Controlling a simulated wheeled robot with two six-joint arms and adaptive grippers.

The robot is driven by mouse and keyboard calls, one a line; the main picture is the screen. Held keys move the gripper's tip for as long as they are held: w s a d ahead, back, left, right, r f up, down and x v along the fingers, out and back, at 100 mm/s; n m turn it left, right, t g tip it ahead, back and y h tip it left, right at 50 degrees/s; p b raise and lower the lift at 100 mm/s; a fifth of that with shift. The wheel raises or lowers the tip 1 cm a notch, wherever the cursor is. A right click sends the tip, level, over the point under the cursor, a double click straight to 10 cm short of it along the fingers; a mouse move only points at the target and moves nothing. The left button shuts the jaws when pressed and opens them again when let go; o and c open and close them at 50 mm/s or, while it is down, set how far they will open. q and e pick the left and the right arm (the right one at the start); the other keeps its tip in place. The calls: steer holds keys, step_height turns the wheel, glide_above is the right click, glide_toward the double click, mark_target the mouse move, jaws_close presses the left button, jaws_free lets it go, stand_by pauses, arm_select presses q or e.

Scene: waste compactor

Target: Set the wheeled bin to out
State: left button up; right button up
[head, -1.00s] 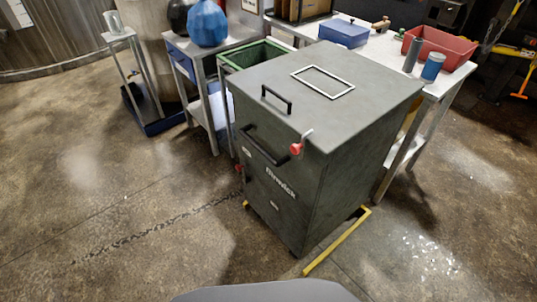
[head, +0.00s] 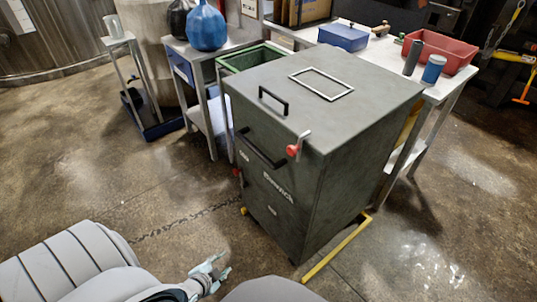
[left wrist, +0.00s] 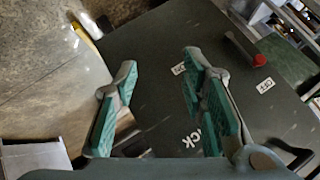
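A dark grey box-shaped unit (head: 315,185), with a framed lid and a black top handle (head: 272,98), stands in the middle of the head view. A long black bar handle (head: 262,148) crosses its front, with lettering and small labels below. I cannot tell a separate wheeled bin from this unit. A red-knobbed lever (head: 294,150) sits at its top front edge. My left gripper (head: 213,272) is open and empty, low in front of the unit and apart from it. In the left wrist view, its teal-padded fingers (left wrist: 162,100) are spread before the lettered front (left wrist: 155,55). My right gripper is not in view.
A yellow floor strip (head: 337,250) runs along the unit's right base. A green open container (head: 250,57) is behind it. A table with a red tray (head: 445,55) stands right, and a small table with a blue jug (head: 207,28) left.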

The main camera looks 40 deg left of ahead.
arm_select(q)
steer(key=w+a+r+m+t+b, duration=0.1)
steer(key=w+a+r+m+t, duration=0.3)
steer(key=w+r, duration=0.45)
steer(key=m+t+b, duration=0.2)
steer(key=m+t, duration=0.3)
steer(key=t, duration=0.2)
glide_toward(254, 150)
steer(key=b+x, duration=0.1)
steer(key=x, duration=0.2)
steer(key=f+b+x, duration=0.1)
steer(key=b+x, duration=0.1)
steer(key=x, duration=0.1)
steer(key=b+x, duration=0.2)
steer(key=x, duration=0.1)
steer(key=shift+w+a+f, duration=0.1)
steer(key=shift+w+a, duration=0.2)
steer(key=shift+w, duration=0.2)
steer(key=shift+w+r+b, duration=0.25)
steer(key=shift+w+b, duration=0.15)
steer(key=shift+w, duration=0.05)
steer(key=c, duration=0.9)
jaws_close()
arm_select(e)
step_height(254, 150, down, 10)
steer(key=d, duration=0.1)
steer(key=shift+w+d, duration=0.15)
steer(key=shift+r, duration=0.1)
